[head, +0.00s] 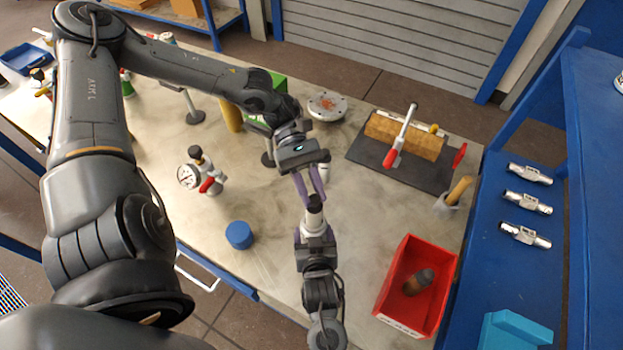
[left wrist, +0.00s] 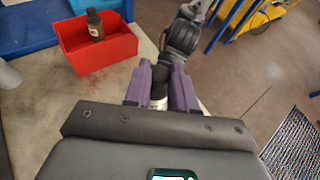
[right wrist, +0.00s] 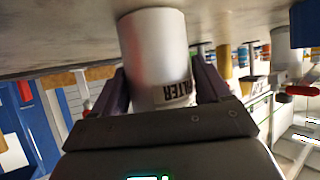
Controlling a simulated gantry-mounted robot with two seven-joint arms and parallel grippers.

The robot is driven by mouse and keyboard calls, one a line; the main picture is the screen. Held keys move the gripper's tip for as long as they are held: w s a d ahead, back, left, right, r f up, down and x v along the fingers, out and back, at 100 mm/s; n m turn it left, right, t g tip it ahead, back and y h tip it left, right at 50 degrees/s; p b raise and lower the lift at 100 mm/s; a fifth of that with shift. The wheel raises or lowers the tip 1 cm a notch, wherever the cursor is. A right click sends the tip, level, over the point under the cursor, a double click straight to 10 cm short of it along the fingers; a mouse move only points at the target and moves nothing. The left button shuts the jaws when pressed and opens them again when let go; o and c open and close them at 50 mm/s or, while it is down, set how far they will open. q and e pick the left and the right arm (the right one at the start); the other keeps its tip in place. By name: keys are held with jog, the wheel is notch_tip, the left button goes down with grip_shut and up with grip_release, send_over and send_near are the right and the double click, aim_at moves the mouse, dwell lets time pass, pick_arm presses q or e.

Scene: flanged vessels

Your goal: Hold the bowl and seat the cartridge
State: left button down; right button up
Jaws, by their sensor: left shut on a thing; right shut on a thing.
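A white cylinder lettered FILTER, which I take for the bowl (right wrist: 157,50), stands between the fingers of my right gripper (right wrist: 163,85). My right gripper is shut on it. In the head view my left gripper (head: 314,196) points down from above at a dark cylindrical piece, which I take for the cartridge (head: 314,204). The left gripper is shut on it. The dark piece also shows between the purple fingers in the left wrist view (left wrist: 160,78). It is in line above the white cylinder. How deep it sits is hidden by the fingers.
A red bin (head: 385,297) with a brown bottle (head: 418,282) stands at the right. A blue cylinder (head: 239,235) and a gauge fitting (head: 188,177) stand at the left. A dark mat (head: 365,155) with a wooden block lies behind. A blue shelf (head: 540,260) borders the right.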

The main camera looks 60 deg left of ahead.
pick_arm(q)
jog(key=shift+f, duration=2.65)
jog(key=c, duration=0.8)
grip_release()
jog(key=shift+c, duration=0.2)
jog(key=shift+a, duration=0.1)
